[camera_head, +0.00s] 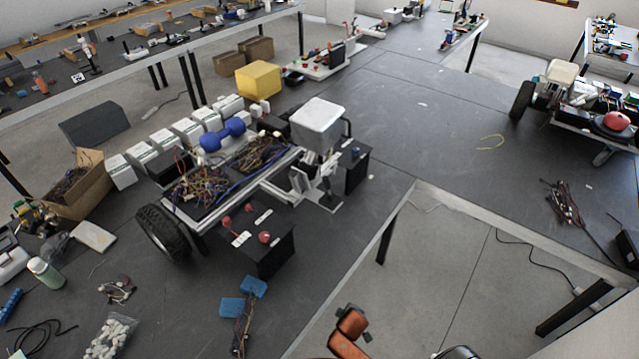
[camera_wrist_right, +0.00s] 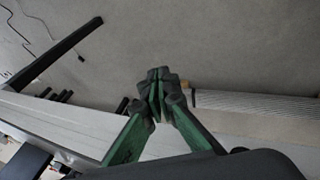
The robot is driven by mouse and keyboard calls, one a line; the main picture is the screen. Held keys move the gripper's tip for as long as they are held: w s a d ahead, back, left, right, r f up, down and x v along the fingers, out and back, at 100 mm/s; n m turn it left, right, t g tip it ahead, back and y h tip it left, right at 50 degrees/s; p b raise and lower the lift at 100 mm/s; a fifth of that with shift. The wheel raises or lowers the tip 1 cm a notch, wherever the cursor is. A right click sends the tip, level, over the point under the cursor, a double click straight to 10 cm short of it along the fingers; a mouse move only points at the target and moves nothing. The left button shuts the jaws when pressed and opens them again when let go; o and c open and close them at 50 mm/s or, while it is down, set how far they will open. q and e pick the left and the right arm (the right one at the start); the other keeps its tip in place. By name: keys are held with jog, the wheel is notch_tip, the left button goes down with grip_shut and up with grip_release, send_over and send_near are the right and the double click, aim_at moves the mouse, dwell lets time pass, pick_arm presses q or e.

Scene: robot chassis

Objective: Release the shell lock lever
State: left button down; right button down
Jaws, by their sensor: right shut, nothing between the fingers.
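A robot chassis (camera_head: 205,170) with black wheels, coloured wiring and metal rails stands on the dark table, left of the middle in the head view. A black box (camera_head: 262,258) beside its near side carries red-topped controls (camera_head: 264,237) on white plates. I cannot tell for sure which part is the shell lock lever. A pale boxy shell (camera_head: 319,123) sits at the chassis's right end. My right gripper (camera_wrist_right: 157,88) shows in the right wrist view, its green fingers shut and empty over grey floor, away from the chassis. My left gripper is not in view.
A second black box (camera_head: 354,168) stands by the chassis's right end. White boxes (camera_head: 187,132) line its far side. Blue pieces (camera_head: 253,286) with wires lie in front. The table's near edge (camera_head: 340,275) borders open floor. The tabletop (camera_head: 430,110) to the right is mostly clear.

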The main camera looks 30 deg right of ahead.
aim_at(327, 183)
jog(key=w+r+n+t+h, duration=0.2)
jog(key=w+r, duration=0.6)
jog(key=r, duration=0.5)
jog(key=w+a+r+n+t+h+p, duration=0.1)
jog(key=w+r+n+t+h, duration=0.1)
jog(key=w+r, duration=0.6)
jog(key=w+a+r+n+t+h, duration=0.1)
jog(key=w+r+n+t, duration=0.3)
jog(key=w+r, duration=0.5)
notch_tip(327, 183, up, 11)
jog(key=shift+a+r+n+t+h+p, duration=0.15)
jog(key=shift+n+t+h+p, duration=0.15)
jog(key=shift+h, duration=0.4)
jog(key=shift+w, duration=0.15)
jog(key=w+d, duration=0.1)
jog(key=d, duration=0.1)
jog(key=w+d+p, duration=0.1)
jog(key=w+d, duration=0.1)
jog(key=d, duration=0.1)
jog(key=w+d+p, duration=0.1)
jog(key=w+d, duration=0.1)
jog(key=d, duration=0.1)
jog(key=shift+f, duration=0.4)
